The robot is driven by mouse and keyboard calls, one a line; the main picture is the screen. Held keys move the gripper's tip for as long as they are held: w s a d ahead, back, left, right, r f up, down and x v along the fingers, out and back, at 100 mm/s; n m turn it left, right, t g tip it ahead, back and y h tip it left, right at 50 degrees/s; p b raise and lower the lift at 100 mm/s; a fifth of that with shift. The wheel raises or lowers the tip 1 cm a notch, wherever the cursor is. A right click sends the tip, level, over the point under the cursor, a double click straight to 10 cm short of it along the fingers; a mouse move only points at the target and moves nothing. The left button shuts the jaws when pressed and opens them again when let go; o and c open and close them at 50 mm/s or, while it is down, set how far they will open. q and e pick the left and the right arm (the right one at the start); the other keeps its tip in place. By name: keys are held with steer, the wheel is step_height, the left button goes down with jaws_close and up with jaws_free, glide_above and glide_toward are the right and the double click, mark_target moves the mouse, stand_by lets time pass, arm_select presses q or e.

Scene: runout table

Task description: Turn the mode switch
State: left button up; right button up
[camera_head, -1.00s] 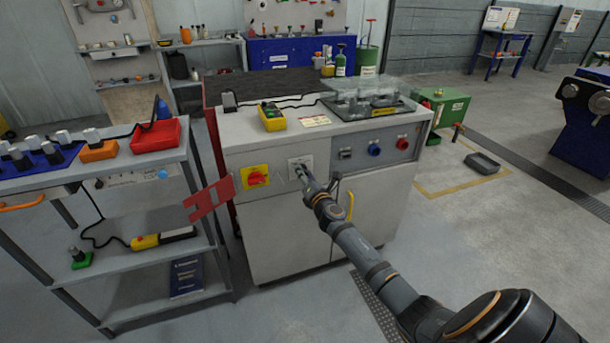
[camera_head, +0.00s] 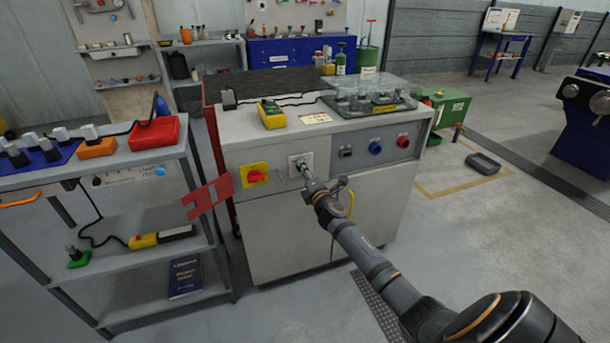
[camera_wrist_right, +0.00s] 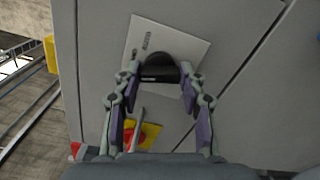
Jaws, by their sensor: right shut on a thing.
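The mode switch is a black knob (camera_wrist_right: 158,64) on a pale square plate (camera_wrist_right: 187,47) in the right wrist view. The plate (camera_head: 295,160) also shows on the front of the grey cabinet in the head view, where my gripper hides most of the knob. My right gripper (camera_wrist_right: 160,78) has its two fingers on either side of the knob and is shut on it. In the head view the right gripper (camera_head: 304,170) reaches the plate from the lower right. My left gripper is in neither view.
A red rotary switch on a yellow plate (camera_head: 254,175) sits just left of the mode switch. Blue (camera_head: 375,148) and red (camera_head: 403,142) knobs are to the right. A yellow handle (camera_head: 350,205) is below, near my arm. A shelf cart (camera_head: 130,165) stands at the left.

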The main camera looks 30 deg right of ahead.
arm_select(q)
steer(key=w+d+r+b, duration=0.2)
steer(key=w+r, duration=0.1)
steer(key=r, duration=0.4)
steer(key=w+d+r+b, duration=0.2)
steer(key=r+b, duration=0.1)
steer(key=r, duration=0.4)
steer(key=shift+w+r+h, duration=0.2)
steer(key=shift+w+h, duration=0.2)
arm_select(e)
steer(key=shift+f+m, duration=0.2)
steer(key=shift+m, duration=6.1)
steer(key=o, duration=1.2)
steer(key=shift+c, duration=0.2)
steer(key=shift+r, duration=0.1)
steer(key=v, duration=1.2)
